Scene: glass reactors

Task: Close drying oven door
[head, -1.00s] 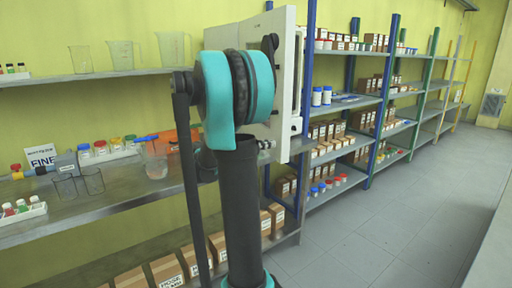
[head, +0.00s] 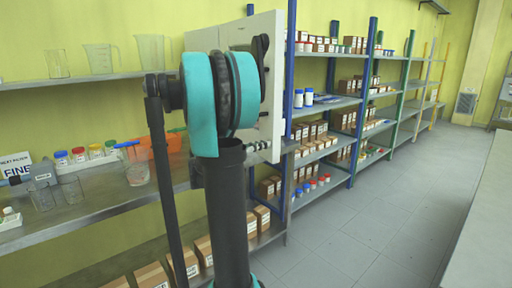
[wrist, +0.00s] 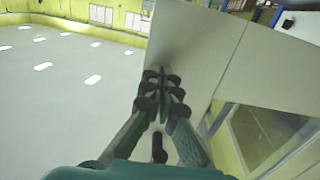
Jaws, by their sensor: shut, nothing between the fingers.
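The drying oven (head: 204,40) is a pale box on the left bench, partly hidden behind my arm in the head view. A pale upright panel, apparently its door (head: 273,105), shows at the right of my arm; how far it stands open I cannot tell. In the wrist view, my gripper (wrist: 164,78) is shut and empty, its fingers in front of a large pale panel (wrist: 190,45). Whether they touch it is unclear. A framed window (wrist: 260,130) shows at lower right there. My gripper is not clearly visible in the head view.
The steel bench (head: 105,190) holds glass beakers, capped bottles and an orange bin (head: 165,150). Shelving (head: 325,102) with boxes and jars runs along the wall to the right. The grey floor (head: 370,225) is clear up to a pale counter (head: 475,220) at right.

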